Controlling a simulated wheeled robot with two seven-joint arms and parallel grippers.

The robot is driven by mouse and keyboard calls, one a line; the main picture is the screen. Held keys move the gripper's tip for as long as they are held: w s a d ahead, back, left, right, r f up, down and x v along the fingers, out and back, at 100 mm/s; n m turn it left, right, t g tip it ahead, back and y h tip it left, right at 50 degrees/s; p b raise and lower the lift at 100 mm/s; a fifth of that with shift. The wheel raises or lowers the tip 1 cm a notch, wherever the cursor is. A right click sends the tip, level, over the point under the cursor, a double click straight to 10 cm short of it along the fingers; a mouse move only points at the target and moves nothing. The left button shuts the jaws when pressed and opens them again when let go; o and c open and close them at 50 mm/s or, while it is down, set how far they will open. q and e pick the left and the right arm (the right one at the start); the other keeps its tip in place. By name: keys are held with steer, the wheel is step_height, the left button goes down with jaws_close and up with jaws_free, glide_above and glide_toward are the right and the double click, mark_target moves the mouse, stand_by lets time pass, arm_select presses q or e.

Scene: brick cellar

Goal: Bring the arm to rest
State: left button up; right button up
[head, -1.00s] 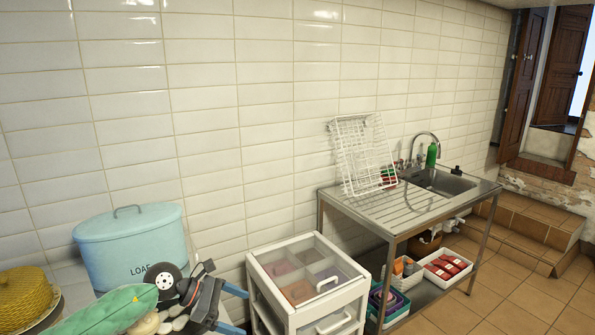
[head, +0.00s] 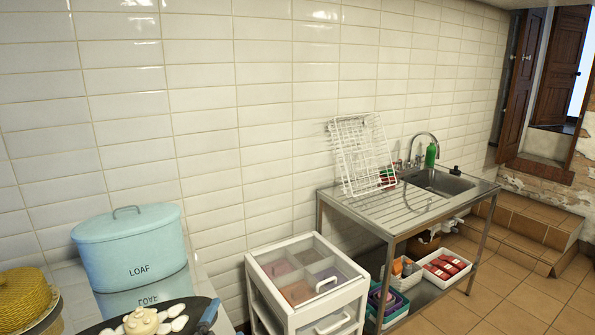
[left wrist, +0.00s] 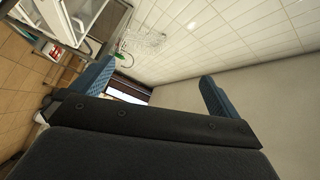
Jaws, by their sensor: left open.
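In the left wrist view, the blue fingers of my left gripper (left wrist: 158,74) stand wide apart with nothing between them. The dark gripper body fills the lower part of that view. Past the fingers are the white tiled wall, a grey surface and the tiled floor, so the gripper is clear of objects there. In the head view the left arm is not clearly seen. A small blue-grey piece (head: 208,313) shows at the bottom edge; I cannot tell what it is. My right gripper is in neither view.
A blue loaf tin (head: 140,248) stands at lower left, with a yellow woven item (head: 22,292) beside it. A dark board (head: 190,304) holds a pale round item and several white pieces. A white drawer unit (head: 300,285) and a steel sink table (head: 375,202) stand to the right.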

arm_select(q)
steer(key=s+a+f+n+g+y, duration=0.1)
steer(key=s+a+f+n+g, duration=0.1)
steer(key=s+f+n+g, duration=1)
steer(key=s+a+f+n+g+y, duration=0.1)
steer(key=s+a+f+g+y, duration=0.15)
steer(key=s+f, duration=1.05)
steer(key=s+d+f+g, duration=0.1)
steer(key=s+f, duration=0.2)
steer(key=f, duration=0.8)
steer(key=s+d+f, duration=0.1)
steer(key=s+f, duration=0.2)
steer(key=f, duration=0.8)
steer(key=s+d+f+g+h, duration=0.1)
steer(key=s+f, duration=0.2)
steer(key=f, duration=0.8)
steer(key=shift+d+f+g, duration=0.25)
steer(key=shift+d+g, duration=0.1)
